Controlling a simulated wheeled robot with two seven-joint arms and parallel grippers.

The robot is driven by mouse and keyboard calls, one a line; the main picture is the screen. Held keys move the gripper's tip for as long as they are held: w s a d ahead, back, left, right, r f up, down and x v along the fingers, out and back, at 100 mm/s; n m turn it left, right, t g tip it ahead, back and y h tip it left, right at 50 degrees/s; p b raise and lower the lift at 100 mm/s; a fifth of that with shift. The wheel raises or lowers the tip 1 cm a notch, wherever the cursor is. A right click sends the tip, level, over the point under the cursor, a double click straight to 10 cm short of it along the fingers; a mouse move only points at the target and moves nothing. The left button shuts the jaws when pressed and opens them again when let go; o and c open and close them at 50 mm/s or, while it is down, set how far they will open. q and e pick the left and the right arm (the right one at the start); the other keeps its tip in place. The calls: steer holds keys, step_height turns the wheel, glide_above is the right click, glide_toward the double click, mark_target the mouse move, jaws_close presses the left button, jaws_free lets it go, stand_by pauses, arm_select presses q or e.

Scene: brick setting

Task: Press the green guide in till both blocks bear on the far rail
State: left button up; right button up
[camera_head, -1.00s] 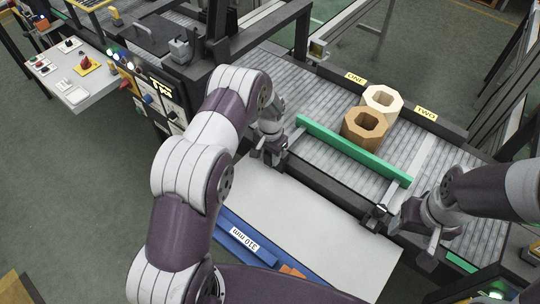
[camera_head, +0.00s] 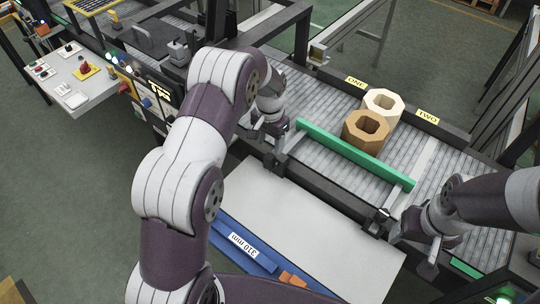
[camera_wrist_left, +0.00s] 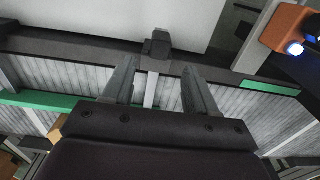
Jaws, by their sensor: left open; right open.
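The green guide (camera_head: 352,153) lies across the grey roller conveyor (camera_head: 318,97), with a bracket on the near rail towards each end. Just behind it stands a brown octagonal block (camera_head: 366,131) with a hole through its top. A cream octagonal block (camera_head: 383,103) stands behind the brown one, nearer the dark far rail (camera_head: 392,104). I cannot tell whether either touches the rail. My left gripper (camera_head: 259,131) is open by the guide's left end; its fingers (camera_wrist_left: 158,88) look empty in the left wrist view. My right gripper (camera_head: 412,238) is open near the right bracket (camera_head: 377,220).
Yellow labels ONE (camera_head: 356,82) and TWO (camera_head: 427,117) mark the far rail. A pale board (camera_head: 300,225) lies in front of the conveyor, with a blue labelled bar (camera_head: 243,248) at its left edge. A control panel (camera_head: 150,100) stands at the left.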

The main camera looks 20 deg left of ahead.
arm_select(q)
step_height(320, 180, up, 4)
steer(key=shift+r+b, duration=0.15)
steer(key=shift+b, duration=0.15)
steer(key=s+r+n, duration=0.2)
steer(key=s, duration=0.9)
steer(key=s+r+n+t, duration=0.1)
steer(key=s+r, duration=0.1)
steer(key=s, duration=1)
steer(key=shift+d+r+n, duration=0.15)
steer(key=shift+d+n, duration=0.15)
steer(key=shift+n, duration=0.1)
steer(key=shift+s, duration=0.15)
